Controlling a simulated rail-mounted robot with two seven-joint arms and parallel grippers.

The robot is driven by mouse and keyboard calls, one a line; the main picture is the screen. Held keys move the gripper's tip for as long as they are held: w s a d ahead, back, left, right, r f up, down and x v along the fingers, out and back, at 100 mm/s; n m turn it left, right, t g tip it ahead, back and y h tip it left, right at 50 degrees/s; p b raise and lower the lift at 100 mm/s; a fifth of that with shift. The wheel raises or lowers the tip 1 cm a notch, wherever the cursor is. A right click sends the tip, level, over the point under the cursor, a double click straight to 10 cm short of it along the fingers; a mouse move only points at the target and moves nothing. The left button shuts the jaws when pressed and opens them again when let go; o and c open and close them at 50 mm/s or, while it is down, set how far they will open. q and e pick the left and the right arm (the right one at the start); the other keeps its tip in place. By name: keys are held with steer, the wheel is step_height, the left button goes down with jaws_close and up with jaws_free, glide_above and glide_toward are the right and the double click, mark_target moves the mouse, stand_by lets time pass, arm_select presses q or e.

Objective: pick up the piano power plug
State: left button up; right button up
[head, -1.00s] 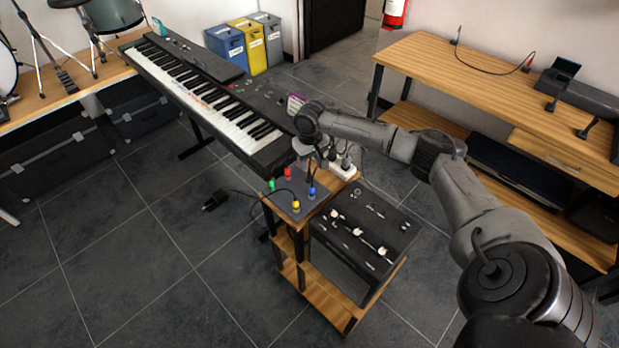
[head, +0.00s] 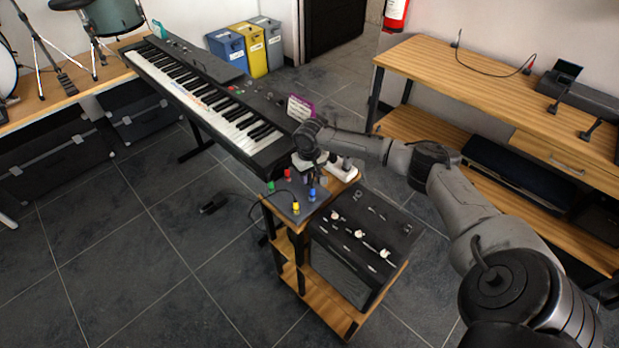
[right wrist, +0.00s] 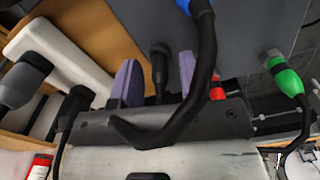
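My right gripper (head: 306,170) reaches down over the small wooden cart, beside the white power strip (head: 340,170). In the right wrist view its two purple fingers (right wrist: 158,82) are apart, and a black plug (right wrist: 160,62) with a cable shows in the gap between them. I cannot tell whether the fingers touch it. More black plugs (right wrist: 22,80) are at the power strip (right wrist: 60,52). Another black plug (head: 211,206) on a cable shows left of the cart, at the floor. No label tells which is the piano power plug. My left gripper is out of view.
The cart's grey top (head: 283,203) carries green, red, blue and yellow connectors; the blue cable (right wrist: 205,50) passes close in front of my fingers. A black mixer-like box (head: 365,235) stands right of them. The piano keyboard (head: 215,100) is behind left.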

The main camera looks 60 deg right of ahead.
jaws_close()
steer(key=shift+r, duration=0.1)
